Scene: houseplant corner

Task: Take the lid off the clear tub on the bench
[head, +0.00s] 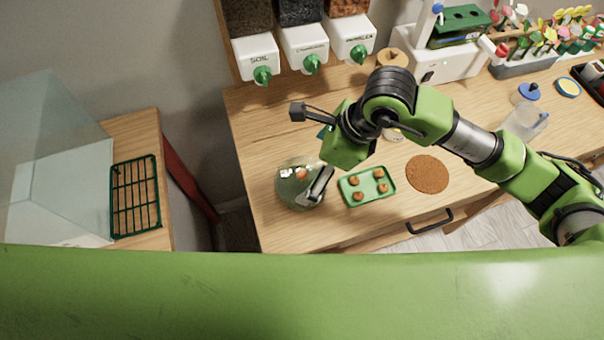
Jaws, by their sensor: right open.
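A clear container (524,122) stands at the right of the bench, and a blue round lid with a knob (528,92) shows just behind it. I cannot tell whether this lid sits on it or apart from it. A rounded clear vessel (289,190) with a small orange thing inside stands at the bench's left front. My right gripper (318,187) is open, its fingers pointing down at this vessel's right side and overlapping it in the picture. I cannot tell whether they touch it. My left gripper is not in view.
A green tray (349,198) with several brown pots lies right of the fingers, beside a round brown mat (427,174). Dispensers (306,48) hang behind. A white machine (438,61) and plant labels (548,40) stand at the back.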

